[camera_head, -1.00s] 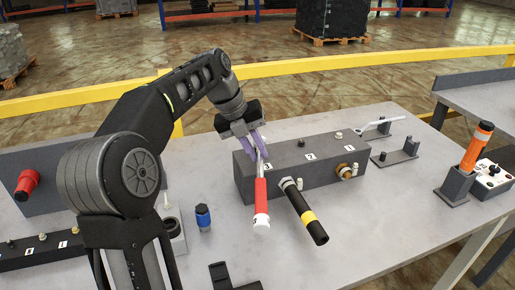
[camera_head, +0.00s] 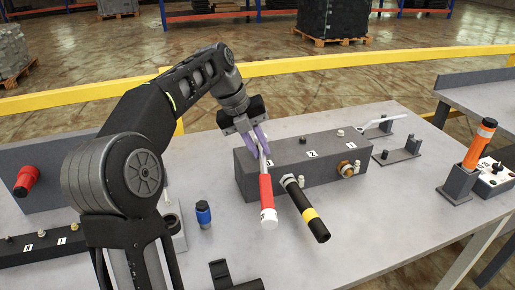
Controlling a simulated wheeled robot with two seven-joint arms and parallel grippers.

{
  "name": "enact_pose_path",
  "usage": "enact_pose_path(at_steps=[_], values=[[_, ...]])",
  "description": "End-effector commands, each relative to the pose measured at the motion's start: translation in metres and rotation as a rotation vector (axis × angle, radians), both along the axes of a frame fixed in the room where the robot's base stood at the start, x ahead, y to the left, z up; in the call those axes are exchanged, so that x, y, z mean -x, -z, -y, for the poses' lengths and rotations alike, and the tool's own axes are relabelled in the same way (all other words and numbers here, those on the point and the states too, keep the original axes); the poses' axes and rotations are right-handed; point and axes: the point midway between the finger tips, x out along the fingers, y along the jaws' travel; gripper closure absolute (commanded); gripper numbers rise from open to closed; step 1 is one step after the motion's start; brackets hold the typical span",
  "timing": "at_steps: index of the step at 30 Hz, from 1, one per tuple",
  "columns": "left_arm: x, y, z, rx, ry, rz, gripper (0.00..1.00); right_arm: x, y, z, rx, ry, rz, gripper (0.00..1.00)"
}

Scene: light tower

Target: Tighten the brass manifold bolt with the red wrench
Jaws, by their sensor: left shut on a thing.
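The red wrench (camera_head: 266,191) has a red handle with a white end band and a silver shaft. My left gripper (camera_head: 260,147) is shut on its shaft, at the left front of the dark grey manifold block (camera_head: 320,169). The handle points toward the camera and slightly down. The fingers and the block hide or blur the wrench's head, so I cannot tell whether it touches anything. The brass bolt (camera_head: 346,168) sits on the block's front face near its right end, apart from the wrench. My right gripper is not in view.
A black handle with a yellow band (camera_head: 306,209) sticks out from the block's front, right of the wrench. A silver wrench (camera_head: 380,122) rests on a stand behind right. An orange-handled tool (camera_head: 479,144) stands in a holder.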

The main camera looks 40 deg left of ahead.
Motion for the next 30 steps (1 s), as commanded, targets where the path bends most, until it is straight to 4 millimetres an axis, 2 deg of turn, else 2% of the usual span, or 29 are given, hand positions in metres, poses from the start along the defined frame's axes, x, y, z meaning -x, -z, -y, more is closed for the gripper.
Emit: enact_pose_path(at_steps=[7, 15, 24, 30], values=[[0.0, 0.004, 0.001, 0.002, -0.011, -0.007, 1.0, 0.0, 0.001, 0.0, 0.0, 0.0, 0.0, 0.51], [-0.004, 0.004, 0.006, 0.001, -0.115, -0.007, 1.0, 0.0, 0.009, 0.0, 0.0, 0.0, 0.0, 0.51], [-0.005, 0.003, 0.006, 0.002, -0.123, -0.007, 1.0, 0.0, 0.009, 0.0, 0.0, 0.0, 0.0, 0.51], [-0.008, 0.004, 0.01, -0.001, -0.202, -0.005, 1.0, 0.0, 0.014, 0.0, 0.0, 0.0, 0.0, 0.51]])
